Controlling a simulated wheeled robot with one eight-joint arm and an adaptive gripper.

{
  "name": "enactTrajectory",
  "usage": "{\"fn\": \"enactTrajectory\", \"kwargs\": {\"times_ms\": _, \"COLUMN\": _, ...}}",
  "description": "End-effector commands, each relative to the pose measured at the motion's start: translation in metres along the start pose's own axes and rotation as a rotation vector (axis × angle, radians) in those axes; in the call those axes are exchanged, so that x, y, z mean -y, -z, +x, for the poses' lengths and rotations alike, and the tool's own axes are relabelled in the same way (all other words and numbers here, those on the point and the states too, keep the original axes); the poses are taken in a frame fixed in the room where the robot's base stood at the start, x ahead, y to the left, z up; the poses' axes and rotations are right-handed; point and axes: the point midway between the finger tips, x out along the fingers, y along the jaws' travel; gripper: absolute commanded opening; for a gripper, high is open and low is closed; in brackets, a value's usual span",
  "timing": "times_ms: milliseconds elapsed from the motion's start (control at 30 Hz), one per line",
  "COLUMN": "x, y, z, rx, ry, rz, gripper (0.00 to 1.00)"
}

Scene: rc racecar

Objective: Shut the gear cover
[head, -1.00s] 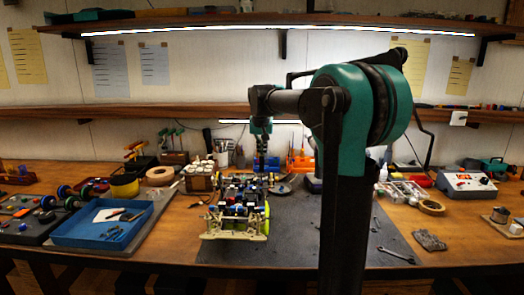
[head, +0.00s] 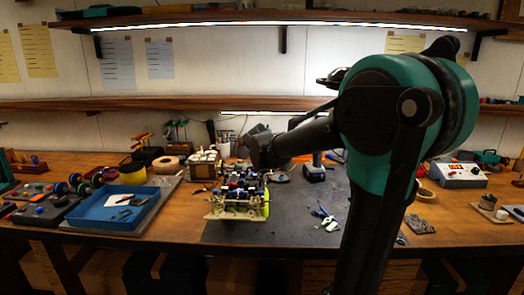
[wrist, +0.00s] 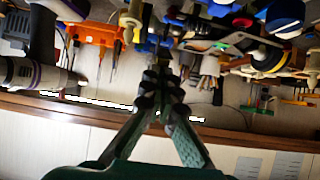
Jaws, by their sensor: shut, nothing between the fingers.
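The RC car (head: 238,195) stands on the dark mat in the head view, its chassis crowded with blue, red and black parts. Its parts also fill the upper right of the wrist view (wrist: 262,55), which looks upside down. I cannot pick out the gear cover with certainty in either view. My gripper (wrist: 160,75) is shut and empty, its dark fingertips together beside the car's parts. I cannot tell whether they touch anything. In the head view my forearm slopes down to the car's far side, and the fingers are not clearly visible there.
A blue tray (head: 93,223) with tools lies left of the car. Pliers (head: 328,218) lie on the mat (head: 290,230) to its right. The shelf (head: 150,103) runs above.

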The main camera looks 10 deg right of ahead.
Motion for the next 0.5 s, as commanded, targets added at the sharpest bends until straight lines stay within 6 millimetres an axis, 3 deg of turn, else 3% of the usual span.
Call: {"fn": "enactTrajectory", "kwargs": {"times_ms": 500, "x": 0.0, "y": -0.038, "z": 0.002, "rx": 0.001, "ry": 0.0, "rz": 0.0, "gripper": 0.0}}
